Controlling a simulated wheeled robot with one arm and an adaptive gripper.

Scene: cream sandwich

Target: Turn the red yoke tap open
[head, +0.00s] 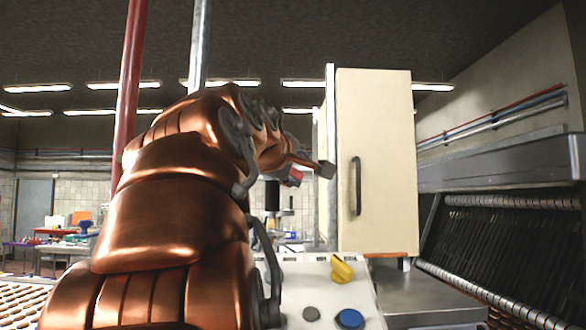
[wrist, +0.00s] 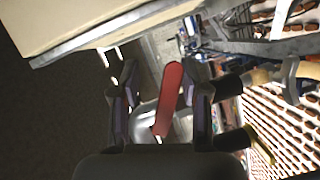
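The red yoke tap handle (wrist: 169,98) is a flat red bar in the middle of the wrist view, slightly tilted. My gripper (wrist: 163,92) is open, with one dark finger on each side of the bar and gaps showing on both sides. I cannot tell how deep the bar sits between the fingers. In the head view, a small red patch (head: 295,175) shows just below the end of my copper arm, by the dark tip of my gripper (head: 325,169). The tap's body is mostly hidden there.
A cream cabinet (head: 377,160) with a dark handle stands right of my gripper. A red pole (head: 131,80) rises at left. Trays of brown pieces (wrist: 285,125) lie at right in the wrist view.

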